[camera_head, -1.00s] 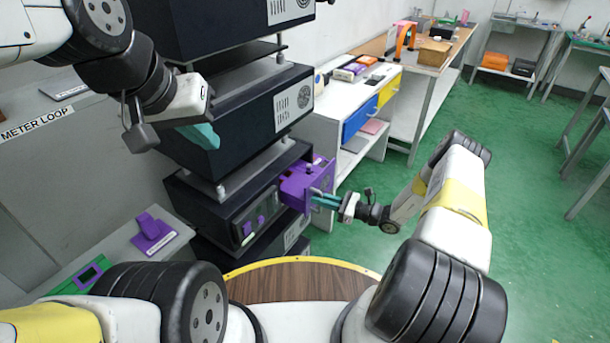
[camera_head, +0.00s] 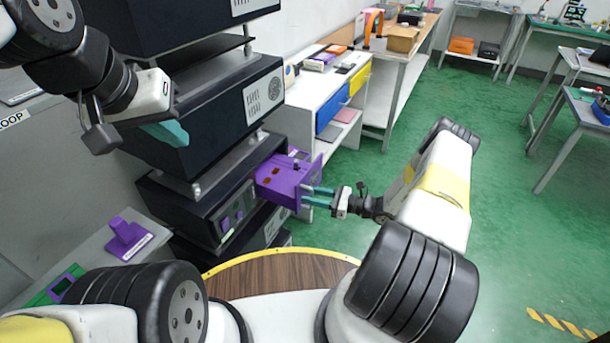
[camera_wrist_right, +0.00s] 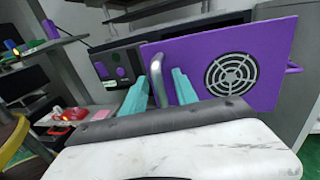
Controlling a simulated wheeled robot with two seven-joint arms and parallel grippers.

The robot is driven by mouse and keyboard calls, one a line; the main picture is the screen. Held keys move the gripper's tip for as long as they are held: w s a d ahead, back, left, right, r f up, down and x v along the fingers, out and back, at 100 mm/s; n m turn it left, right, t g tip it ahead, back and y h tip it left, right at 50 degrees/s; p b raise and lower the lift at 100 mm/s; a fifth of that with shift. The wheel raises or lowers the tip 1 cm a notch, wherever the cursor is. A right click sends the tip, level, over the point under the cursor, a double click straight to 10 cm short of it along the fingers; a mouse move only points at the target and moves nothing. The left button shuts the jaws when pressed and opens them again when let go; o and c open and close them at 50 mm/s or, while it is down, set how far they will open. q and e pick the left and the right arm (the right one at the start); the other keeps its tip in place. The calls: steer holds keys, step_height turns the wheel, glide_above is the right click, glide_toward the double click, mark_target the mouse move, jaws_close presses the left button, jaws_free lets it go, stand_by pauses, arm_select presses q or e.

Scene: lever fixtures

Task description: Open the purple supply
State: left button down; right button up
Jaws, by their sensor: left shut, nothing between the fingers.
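The purple supply (camera_head: 285,180) is a purple drawer-like unit sticking out of the lower dark rack box, clearly pulled out. Its front panel with a round fan grille shows in the right wrist view (camera_wrist_right: 262,55). A grey metal bar handle (camera_wrist_right: 158,82) stands on that panel. My right gripper (camera_head: 318,196) is at the front panel; its teal fingers are apart, one on each side of the handle, with gaps visible in the right wrist view (camera_wrist_right: 155,95). My left gripper (camera_head: 166,134) is shut and empty, in front of the middle rack box.
The black rack (camera_head: 200,110) stacks several boxes. A purple stand (camera_head: 126,238) sits on a grey side shelf at the left. A white cabinet with blue and yellow drawers (camera_head: 332,122) stands behind the supply.

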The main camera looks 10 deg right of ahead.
steer(key=v, duration=0.7)
steer(key=shift+s+d, duration=0.2)
steer(key=shift+d, duration=0.15)
steer(key=s+a+r+n+g+h, duration=0.25)
steer(key=r+n, duration=0.25)
steer(key=r, duration=0.4)
steer(key=s+a+r+n+g+h, duration=0.1)
steer(key=r+n+g+h, duration=0.2)
steer(key=r, duration=0.6)
steer(key=s+a+r+n+g+h, duration=0.25)
steer(key=r+n, duration=0.35)
steer(key=r, duration=0.4)
steer(key=s+r+n+t+h, duration=0.6)
steer(key=s+r+n, duration=0.3)
steer(key=s+r, duration=0.7)
steer(key=shift+s+d+r+n+t, duration=0.2)
steer(key=shift+s+r+n+t, duration=0.15)
steer(key=shift+s, duration=0.35)
